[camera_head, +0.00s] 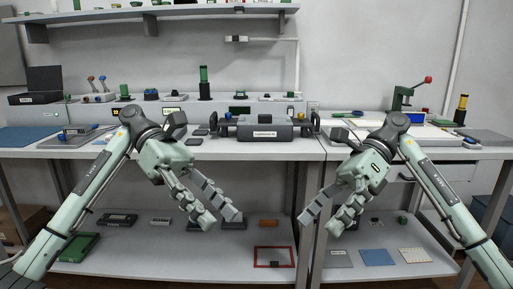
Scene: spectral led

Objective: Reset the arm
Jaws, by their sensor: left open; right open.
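My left gripper (222,217) hangs in front of the workbench, its fingers pointing down and to the right. It is open, with nothing between its fingers. My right gripper (320,224) hangs in front of the bench on the right, its fingers pointing down and to the left. It is open and empty too. Both arms come in from the lower corners, bend at bench height and reach inward. A clear gap lies between the two grippers. Neither gripper appears to touch anything.
The workbench (255,151) carries a dark grey device (264,131) at its middle, a blue mat (28,136) at left and a green press with a red knob (405,97) at right. A lower shelf (150,259) behind the grippers holds a red frame (274,249) and small boxes.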

